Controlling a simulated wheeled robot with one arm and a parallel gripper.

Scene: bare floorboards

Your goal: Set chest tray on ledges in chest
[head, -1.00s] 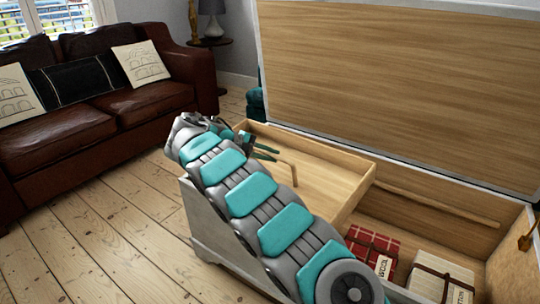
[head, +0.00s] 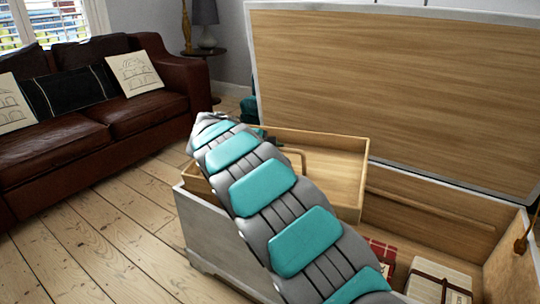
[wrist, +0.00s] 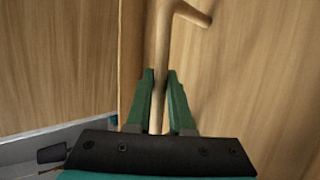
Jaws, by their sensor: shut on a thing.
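The chest tray (head: 345,170) is a shallow light-wood box with a bent wooden handle (head: 297,152). It sits over the left part of the open chest (head: 225,240), whose outside is pale grey. My arm crosses in front and hides much of the tray and my gripper in the head view. In the wrist view my gripper (wrist: 163,85) has its green fingers on both sides of the handle (wrist: 160,45), shut on it. I cannot tell whether the tray touches its supports. A wooden ledge (head: 435,208) runs along the chest's back inner wall to the right.
The chest lid (head: 390,95) stands open behind. A red plaid bundle (head: 381,254) and a cream bundle (head: 440,280) with dark straps lie in the chest's right part. A brown leather sofa (head: 110,130) stands at left. Bare floorboards (head: 100,240) lie between.

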